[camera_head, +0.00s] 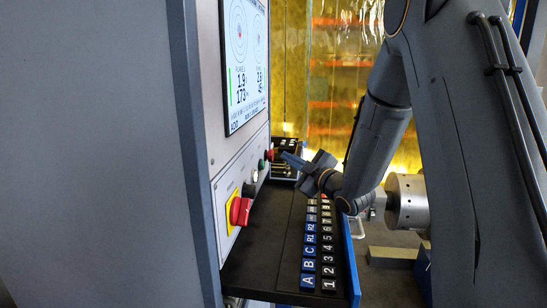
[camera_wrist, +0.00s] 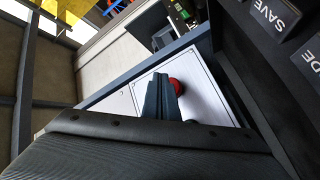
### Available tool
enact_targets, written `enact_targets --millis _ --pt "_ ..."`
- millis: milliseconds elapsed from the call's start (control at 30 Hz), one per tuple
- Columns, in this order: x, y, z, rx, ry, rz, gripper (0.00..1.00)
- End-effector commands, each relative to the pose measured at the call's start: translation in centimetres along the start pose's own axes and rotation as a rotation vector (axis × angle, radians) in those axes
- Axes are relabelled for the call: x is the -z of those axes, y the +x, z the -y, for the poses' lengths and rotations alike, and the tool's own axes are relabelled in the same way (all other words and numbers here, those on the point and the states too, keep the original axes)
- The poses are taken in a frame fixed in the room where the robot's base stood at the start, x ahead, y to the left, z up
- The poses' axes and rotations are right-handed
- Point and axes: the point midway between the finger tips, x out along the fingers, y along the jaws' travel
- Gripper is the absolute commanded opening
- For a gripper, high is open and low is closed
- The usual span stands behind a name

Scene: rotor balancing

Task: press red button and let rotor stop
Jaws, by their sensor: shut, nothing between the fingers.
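The small red button (camera_head: 269,155) sits at the far end of the sloped control panel, just beyond a green button (camera_head: 262,164). My gripper (camera_head: 286,157) is shut and empty, with its fingertips close to the red button, on its right in the head view. In the wrist view my shut fingers (camera_wrist: 160,78) stand in front of the white panel (camera_wrist: 205,85). The red button (camera_wrist: 177,86) shows just right of them, partly hidden by them. I cannot tell whether the fingertips touch it. The rotor is not clearly identifiable in these frames.
A larger red knob (camera_head: 239,211) on a yellow plate is nearer on the same panel. A screen (camera_head: 245,60) with dials and numbers is above. A black keyboard shelf (camera_head: 262,240) with lettered and numbered keys juts out below. A metal cylinder (camera_head: 408,203) is behind my arm.

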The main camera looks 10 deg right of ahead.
Motion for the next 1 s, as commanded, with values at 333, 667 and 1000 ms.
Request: enact_targets --millis 333,667,1000 --pt "-1.7 -2.3 -1.7 -0.002 -0.001 0.001 0.00" --pt "-2.1 -3.0 -2.1 0.000 0.000 0.000 0.00" --pt "-2.0 -3.0 -2.2 0.000 0.000 0.000 0.00"
